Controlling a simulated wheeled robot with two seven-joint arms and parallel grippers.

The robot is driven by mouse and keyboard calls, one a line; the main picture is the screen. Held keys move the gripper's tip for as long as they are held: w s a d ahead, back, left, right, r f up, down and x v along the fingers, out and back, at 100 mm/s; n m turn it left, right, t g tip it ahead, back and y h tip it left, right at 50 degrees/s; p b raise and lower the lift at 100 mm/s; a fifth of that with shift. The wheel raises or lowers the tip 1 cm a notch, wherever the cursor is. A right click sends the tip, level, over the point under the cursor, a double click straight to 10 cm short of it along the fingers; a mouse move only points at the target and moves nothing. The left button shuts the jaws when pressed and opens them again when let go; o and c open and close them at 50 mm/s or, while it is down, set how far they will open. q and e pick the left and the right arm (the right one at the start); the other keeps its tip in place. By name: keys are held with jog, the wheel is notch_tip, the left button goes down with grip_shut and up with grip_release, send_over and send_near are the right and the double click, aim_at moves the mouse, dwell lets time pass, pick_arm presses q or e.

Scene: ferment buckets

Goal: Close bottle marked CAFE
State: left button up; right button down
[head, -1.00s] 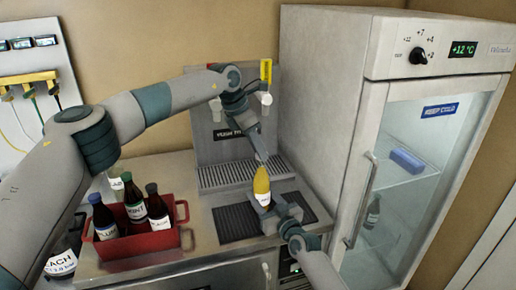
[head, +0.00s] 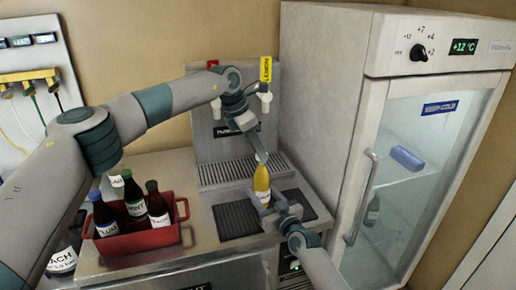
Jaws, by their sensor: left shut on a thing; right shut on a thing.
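A yellow bottle (head: 262,180) stands upright over the dark mat (head: 237,219) on the counter; I cannot read any marking on it. My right gripper (head: 267,208) reaches in from the lower right and is shut on the bottle's lower part, hiding its label. My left gripper (head: 261,155) comes down from above and is shut on a small pale thing, probably a cap, at the bottle's mouth. I cannot tell whether this thing is seated on the neck.
A red crate (head: 140,241) with several dark bottles stands at the left on the counter. Behind the bottle is a dispenser (head: 205,140) with a drip grille and taps. A fridge (head: 335,100) with a shut glass door stands on the right.

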pick_arm(q)
jog(key=shift+w+a+m+g, duration=0.15)
jog(key=shift+m+g, duration=0.45)
jog(key=shift+m, duration=0.9)
pick_arm(e)
jog(key=shift+f, duration=0.1)
pick_arm(q)
jog(key=shift+r, duration=0.1)
jog(key=o, duration=1)
jog(key=shift+r, duration=2.2)
jog(key=o, duration=0.6)
jog(key=shift+c, duration=0.2)
